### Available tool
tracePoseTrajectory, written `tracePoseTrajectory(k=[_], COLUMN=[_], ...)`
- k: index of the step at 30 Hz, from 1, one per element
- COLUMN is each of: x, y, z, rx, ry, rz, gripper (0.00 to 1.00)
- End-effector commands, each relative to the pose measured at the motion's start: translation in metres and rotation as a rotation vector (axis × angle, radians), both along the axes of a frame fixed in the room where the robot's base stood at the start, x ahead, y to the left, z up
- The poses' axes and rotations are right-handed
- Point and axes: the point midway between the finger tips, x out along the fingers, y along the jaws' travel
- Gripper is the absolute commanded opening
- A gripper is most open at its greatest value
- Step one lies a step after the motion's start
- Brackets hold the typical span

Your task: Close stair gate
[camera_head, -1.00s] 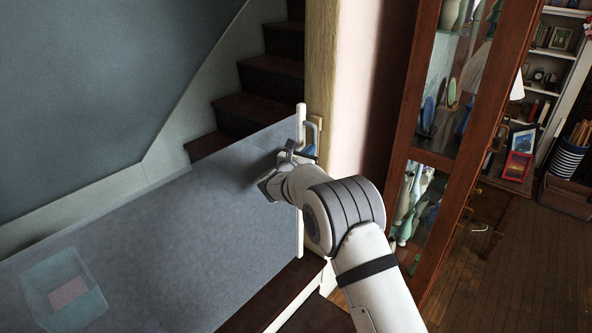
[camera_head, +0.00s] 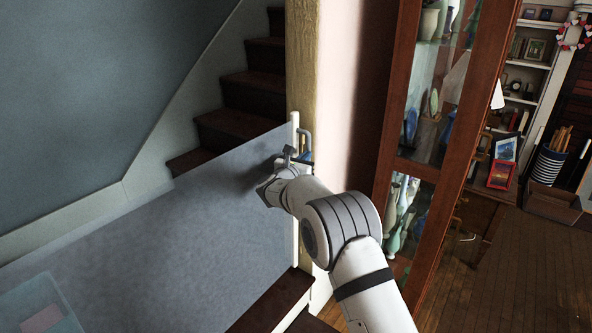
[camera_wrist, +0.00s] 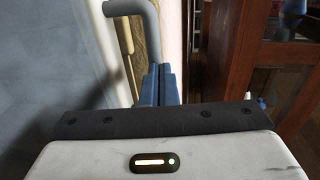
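The stair gate (camera_head: 190,215) is a grey panel across the foot of the stairs. Its white upright edge (camera_head: 294,190) stands in front of the wooden post (camera_head: 303,70), overlapping it in the head view; I cannot tell whether they touch. A grey bent handle (camera_head: 305,135) is at this edge, and it shows large in the wrist view (camera_wrist: 146,20). My gripper (camera_head: 306,157) is at the handle. In the wrist view its blue fingers (camera_wrist: 159,84) are together, their tips overlapping the handle's lower part. I see nothing held between them; contact is unclear.
Dark stairs (camera_head: 235,120) rise behind the gate. A glass-fronted curio cabinet (camera_head: 385,150) with vases stands close on the right of my arm. A pale box (camera_head: 40,305) shows at the lower left. Bare wood floor (camera_head: 530,270) lies at the right.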

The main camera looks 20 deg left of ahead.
Motion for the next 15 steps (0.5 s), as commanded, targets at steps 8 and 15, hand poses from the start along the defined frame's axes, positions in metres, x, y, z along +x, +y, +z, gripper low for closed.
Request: tracePoseTrajectory(k=[8, 15], x=[-0.049, -0.1], y=[0.008, 0.012], z=[-0.003, -0.004], rx=[-0.003, -0.004], ry=[0.005, 0.006], rz=[0.007, 0.006], gripper=[0.0, 0.0])
